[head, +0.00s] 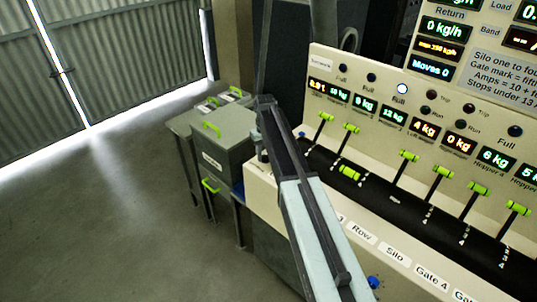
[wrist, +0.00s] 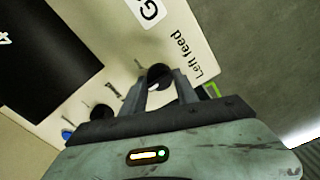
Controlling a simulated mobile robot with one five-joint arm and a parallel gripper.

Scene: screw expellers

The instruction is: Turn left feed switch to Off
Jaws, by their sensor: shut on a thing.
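The left feed switch is a round black knob (wrist: 160,74) on the cream panel in the wrist view, beside the printed "Left feed" label (wrist: 199,56). My gripper (wrist: 164,84) has its two fingers shut on this knob, one on each side. The fingers and gripper body hide part of it, and I cannot read its setting. In the head view my arm reaches to the left end of the cream console (head: 258,188); the gripper and the switch cannot be made out clearly there.
A second black knob (wrist: 102,112) and a blue button (wrist: 67,134) sit left of my gripper. Several green-handled levers (head: 408,156) line the console's black strip. A grey lidded bin (head: 222,147) stands close on the left. Open floor (head: 110,210) lies beyond.

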